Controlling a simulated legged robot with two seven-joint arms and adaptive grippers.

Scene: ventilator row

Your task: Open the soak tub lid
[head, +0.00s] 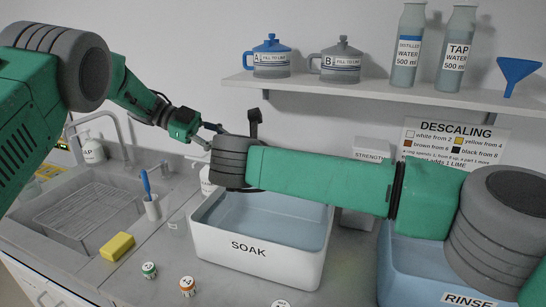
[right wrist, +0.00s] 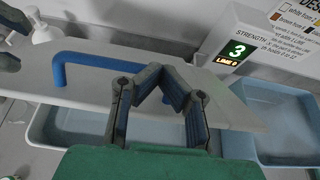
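The white soak tub (head: 255,247) stands on the counter with its blue-tinted inside uncovered at the front; it also shows in the right wrist view (right wrist: 45,137). The lid (right wrist: 225,100), a pale grey panel with a blue bar handle (right wrist: 105,57), is raised at the tub's back; its exact angle is unclear. My right arm hides it in the head view. My right gripper (right wrist: 161,72) is in front of the lid, right of the handle, its fingertips together with nothing visible between them. My left gripper (head: 211,134) is open and empty, at the tub's back left.
The rinse tub (head: 455,285) stands at the right. A strength display (right wrist: 236,52) reads 3 behind the tubs. A sink (head: 85,215), yellow sponge (head: 117,246), brush cup (head: 152,207) and small jars (head: 187,286) are at the left and front. A shelf (head: 380,92) hangs above.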

